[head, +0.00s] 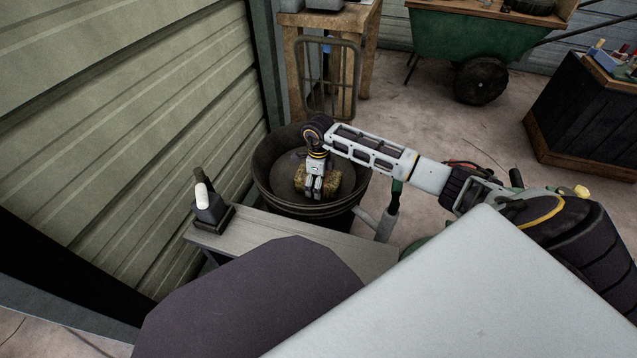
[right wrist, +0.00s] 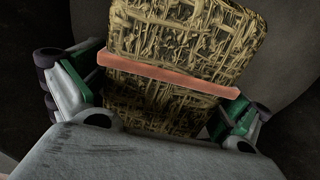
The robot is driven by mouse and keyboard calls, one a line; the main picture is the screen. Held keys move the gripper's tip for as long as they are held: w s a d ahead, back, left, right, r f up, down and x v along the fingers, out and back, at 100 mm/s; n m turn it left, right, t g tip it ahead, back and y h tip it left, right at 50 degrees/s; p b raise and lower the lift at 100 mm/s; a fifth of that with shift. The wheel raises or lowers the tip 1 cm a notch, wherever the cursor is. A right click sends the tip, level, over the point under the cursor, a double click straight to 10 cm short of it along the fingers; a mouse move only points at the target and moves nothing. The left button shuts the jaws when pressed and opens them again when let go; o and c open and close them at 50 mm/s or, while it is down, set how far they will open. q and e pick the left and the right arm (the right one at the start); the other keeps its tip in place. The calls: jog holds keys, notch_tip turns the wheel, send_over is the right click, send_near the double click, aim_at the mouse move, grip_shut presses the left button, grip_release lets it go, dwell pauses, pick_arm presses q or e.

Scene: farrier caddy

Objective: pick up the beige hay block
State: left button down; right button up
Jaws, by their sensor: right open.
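The beige hay block (head: 328,184) lies inside a dark round tub (head: 268,187) in the head view. In the right wrist view the hay block (right wrist: 182,48) is a straw-textured block with an orange-brown band (right wrist: 165,75) across it. My right gripper (head: 314,194) reaches down into the tub over the block. In the right wrist view its open fingers (right wrist: 160,112) stand at the left and right sides of the block. I cannot tell whether they touch it. The block's lower end is hidden by the gripper body. My left gripper is not in view.
A grey bench (head: 345,244) stands in front of the tub, with a small dark holder and white-topped item (head: 207,206) on it. A corrugated wall (head: 130,130) is close on the left. Behind are a wooden table (head: 365,45), a green wheelbarrow (head: 455,35) and a dark crate (head: 575,115).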

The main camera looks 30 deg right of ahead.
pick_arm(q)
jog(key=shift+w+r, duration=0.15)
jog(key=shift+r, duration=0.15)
pick_arm(e)
jog(key=shift+c, duration=0.4)
jog(key=c, duration=1.4)
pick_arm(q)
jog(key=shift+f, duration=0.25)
pick_arm(e)
jog(key=shift+o, duration=0.2)
jog(key=shift+r, duration=0.1)
